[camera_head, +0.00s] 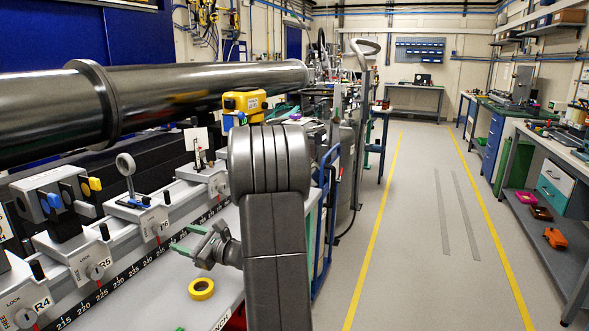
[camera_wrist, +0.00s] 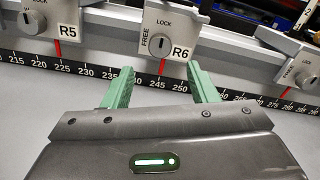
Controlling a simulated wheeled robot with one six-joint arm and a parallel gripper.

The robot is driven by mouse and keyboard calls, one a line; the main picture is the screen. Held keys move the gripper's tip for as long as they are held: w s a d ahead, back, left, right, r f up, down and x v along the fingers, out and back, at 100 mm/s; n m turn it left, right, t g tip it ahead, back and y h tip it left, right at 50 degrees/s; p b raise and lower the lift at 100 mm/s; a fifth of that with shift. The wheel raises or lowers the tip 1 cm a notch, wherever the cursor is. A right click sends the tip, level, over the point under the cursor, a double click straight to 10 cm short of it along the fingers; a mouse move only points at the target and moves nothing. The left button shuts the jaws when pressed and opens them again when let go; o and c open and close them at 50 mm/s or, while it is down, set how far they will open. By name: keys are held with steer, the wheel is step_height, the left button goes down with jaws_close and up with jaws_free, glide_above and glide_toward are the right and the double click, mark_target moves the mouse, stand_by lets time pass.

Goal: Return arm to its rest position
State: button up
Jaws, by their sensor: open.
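My gripper (camera_head: 188,241) is at the end of my arm, low over the grey bench top in front of the scaled rail. In the wrist view its two green fingers (camera_wrist: 162,88) are apart with nothing between them. In the head view the R6 carriage (camera_head: 150,222) carries a round-headed post. My arm covers part of the bench and rail's right end.
A yellow tape roll (camera_head: 201,289) lies on the bench near my gripper. Carriage R5 (camera_head: 92,262) is to the left. A large steel pipe (camera_head: 200,88) runs above the rail. A blue cart frame (camera_head: 325,220) stands right of my arm. The aisle floor (camera_head: 420,220) is clear.

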mark_target(162, 231)
steer(key=x, duration=0.8)
steer(key=shift+w+a, duration=0.1)
steer(key=shift+a, duration=0.25)
steer(key=shift+w+a+f+n, duration=0.15)
steer(key=shift+n, duration=0.15)
steer(key=shift+n+b, duration=0.35)
steer(key=shift+n, duration=0.45)
steer(key=n, duration=0.2)
steer(key=shift+n+b, duration=0.3)
steer(key=n, duration=0.4)
steer(key=shift+r+n, duration=0.2)
steer(key=shift+n, duration=0.1)
steer(key=n+p, duration=0.2)
steer(key=n, duration=0.3)
steer(key=shift+n+p, duration=1.1)
steer(key=shift+n, duration=0.1)
steer(key=shift+n+p, duration=0.35)
steer(key=shift+n, duration=0.15)
steer(key=shift+f, duration=0.1)
